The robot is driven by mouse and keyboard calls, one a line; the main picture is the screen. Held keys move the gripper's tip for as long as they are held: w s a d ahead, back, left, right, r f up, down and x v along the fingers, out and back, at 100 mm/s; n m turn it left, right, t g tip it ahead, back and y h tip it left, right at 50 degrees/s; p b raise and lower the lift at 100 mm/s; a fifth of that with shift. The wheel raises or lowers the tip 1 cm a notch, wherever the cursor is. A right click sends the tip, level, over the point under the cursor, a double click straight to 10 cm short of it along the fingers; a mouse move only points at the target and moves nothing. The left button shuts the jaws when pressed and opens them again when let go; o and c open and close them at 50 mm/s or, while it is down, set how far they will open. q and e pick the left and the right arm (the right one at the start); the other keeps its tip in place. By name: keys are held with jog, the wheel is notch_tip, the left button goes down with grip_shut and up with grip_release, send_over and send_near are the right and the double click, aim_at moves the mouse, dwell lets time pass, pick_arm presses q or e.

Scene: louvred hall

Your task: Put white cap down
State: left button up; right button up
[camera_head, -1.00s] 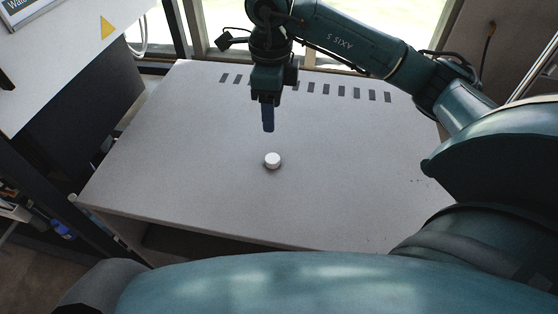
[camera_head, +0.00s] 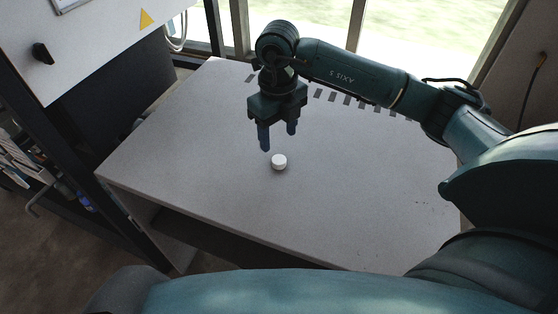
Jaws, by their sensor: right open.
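The white cap (camera_head: 279,162) is a small round disc lying flat on the pale grey table (camera_head: 330,205). My right gripper (camera_head: 279,142) is above the table just behind the cap, with its two blue fingers pointing down and spread apart. It is open and empty, and a small gap shows between the fingertips and the cap. My left gripper is not in view.
The table top around the cap is clear, with a row of dark slots along its back edge. A white cabinet (camera_head: 95,40) with a yellow warning triangle stands at the left. Windows (camera_head: 430,35) are behind the table.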

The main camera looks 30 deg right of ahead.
aim_at(279, 160)
jog(key=shift+s+f, duration=0.2)
jog(key=shift+f, duration=3.25)
jog(key=shift+c, duration=0.5)
jog(key=shift+r, duration=0.1)
jog(key=c, duration=1)
